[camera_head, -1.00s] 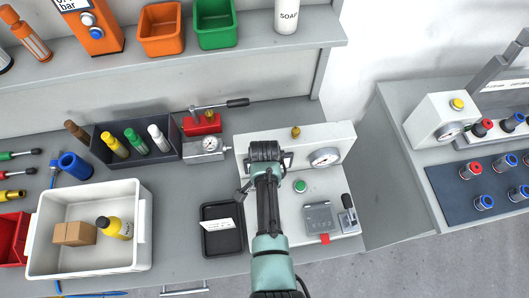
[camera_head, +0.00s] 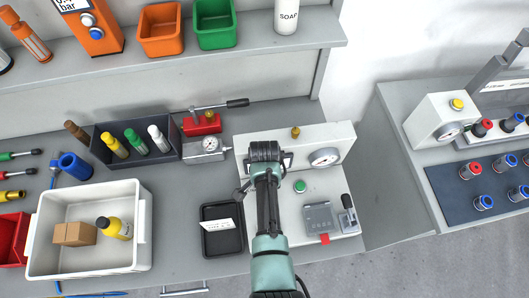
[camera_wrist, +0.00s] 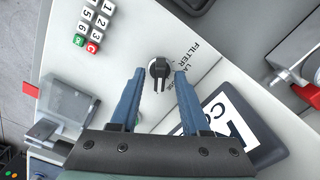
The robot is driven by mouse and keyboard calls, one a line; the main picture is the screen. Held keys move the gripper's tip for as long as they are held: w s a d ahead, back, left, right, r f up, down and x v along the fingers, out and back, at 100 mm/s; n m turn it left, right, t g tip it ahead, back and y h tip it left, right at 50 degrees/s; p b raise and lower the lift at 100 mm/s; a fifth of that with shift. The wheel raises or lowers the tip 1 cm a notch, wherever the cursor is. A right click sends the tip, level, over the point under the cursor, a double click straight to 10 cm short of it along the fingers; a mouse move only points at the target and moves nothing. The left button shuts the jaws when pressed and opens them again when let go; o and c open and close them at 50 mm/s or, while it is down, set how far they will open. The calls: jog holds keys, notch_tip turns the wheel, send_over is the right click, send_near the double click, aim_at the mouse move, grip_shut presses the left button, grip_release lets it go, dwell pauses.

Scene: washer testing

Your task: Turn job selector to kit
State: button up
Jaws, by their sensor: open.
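I cannot make out a kit label. The knob's bar runs roughly up and down in the picture. My gripper (camera_wrist: 159,73) is open, with one blue finger on each side of the knob; I see no clear contact. In the head view, my arm hides the knob over the white test bench unit (camera_head: 331,142).
A keypad (camera_wrist: 93,22) and a clear-covered box (camera_wrist: 72,98) lie left of the knob in the wrist view. A lettered card (camera_wrist: 232,108) lies lower right. The head view shows a gauge (camera_head: 324,157), a green button (camera_head: 300,186) and a black tray (camera_head: 222,241) near my arm.

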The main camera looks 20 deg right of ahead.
notch_tip(320, 180, up, 13)
jog(key=b, duration=0.1)
dwell(0.5)
dwell(0.5)
